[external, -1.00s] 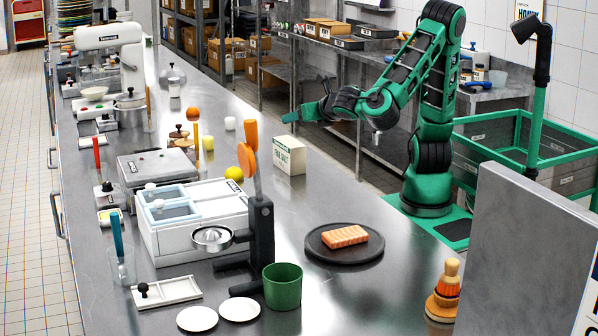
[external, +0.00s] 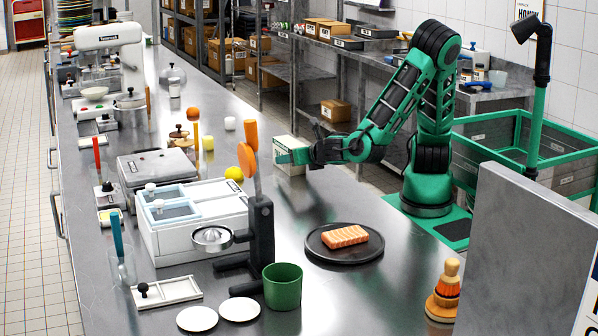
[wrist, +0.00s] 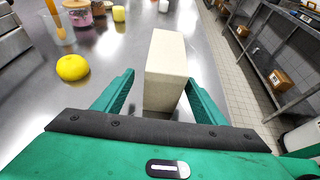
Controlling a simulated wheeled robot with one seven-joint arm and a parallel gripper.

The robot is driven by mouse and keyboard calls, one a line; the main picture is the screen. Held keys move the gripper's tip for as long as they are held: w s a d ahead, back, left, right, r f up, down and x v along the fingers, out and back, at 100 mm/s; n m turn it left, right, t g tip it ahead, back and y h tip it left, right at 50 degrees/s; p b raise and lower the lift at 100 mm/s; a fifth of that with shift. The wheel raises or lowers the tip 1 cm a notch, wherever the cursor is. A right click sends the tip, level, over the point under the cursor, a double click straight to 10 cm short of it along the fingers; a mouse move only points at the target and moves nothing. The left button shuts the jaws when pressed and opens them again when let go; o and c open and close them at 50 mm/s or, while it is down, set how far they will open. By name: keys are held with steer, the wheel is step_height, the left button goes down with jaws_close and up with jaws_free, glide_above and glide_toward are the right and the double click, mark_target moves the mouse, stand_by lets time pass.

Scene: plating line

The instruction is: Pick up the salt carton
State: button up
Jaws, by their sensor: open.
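In the wrist view the carton (wrist: 166,68) stands between the two green fingers of my gripper (wrist: 160,98). The fingers are open, one on each side of it, with a visible gap at the left finger. The carton's lower near end lies between the fingertips.
A yellow fruit (wrist: 72,67) sits on the counter left of my gripper. A dark round plate (external: 318,250) with a salmon piece (external: 345,236) lies nearer the front. A white container unit (external: 190,222) stands to the left. Bare counter surrounds the carton.

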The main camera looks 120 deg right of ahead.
steer(key=shift+r+x, duration=0.2)
steer(key=shift+x, duration=2.65)
steer(key=shift+s+d, duration=0.1)
steer(key=shift+s, duration=0.1)
steer(key=shift+c, duration=0.6)
jaws_close()
